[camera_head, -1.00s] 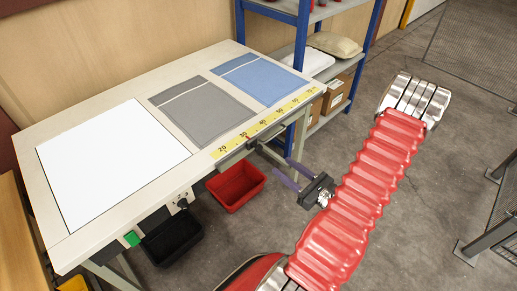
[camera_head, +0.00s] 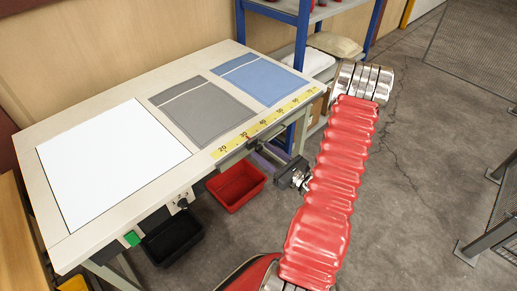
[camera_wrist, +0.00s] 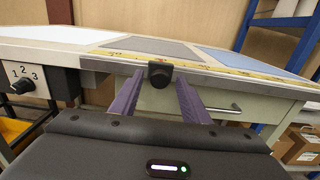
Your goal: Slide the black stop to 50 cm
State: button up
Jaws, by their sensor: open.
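The black stop (camera_head: 251,144) sits on the rail along the front edge of the worktable, near the 30 mark of the yellow scale (camera_head: 264,123). A small red mark shows beside it. In the wrist view the stop's round black knob (camera_wrist: 160,73) is close ahead, centred between the two purple fingers. My gripper (camera_wrist: 160,86) is open, one finger to each side of the knob, with gaps visible. The 50 mark lies further right along the scale.
White, grey (camera_head: 203,112) and blue (camera_head: 262,80) sheets lie on the worktable (camera_head: 110,105). A control box with a 1-2-3 knob (camera_wrist: 22,86) is at the left. A red bin (camera_head: 236,187) stands below the table. A blue-framed shelf (camera_head: 303,35) stands beyond its right end.

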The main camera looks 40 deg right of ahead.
aim_at(260, 149)
jog(key=shift+w, duration=1.65)
jog(key=shift+c, duration=0.2)
grip_shut()
jog(key=shift+a, duration=0.2)
jog(key=shift+d, duration=0.15)
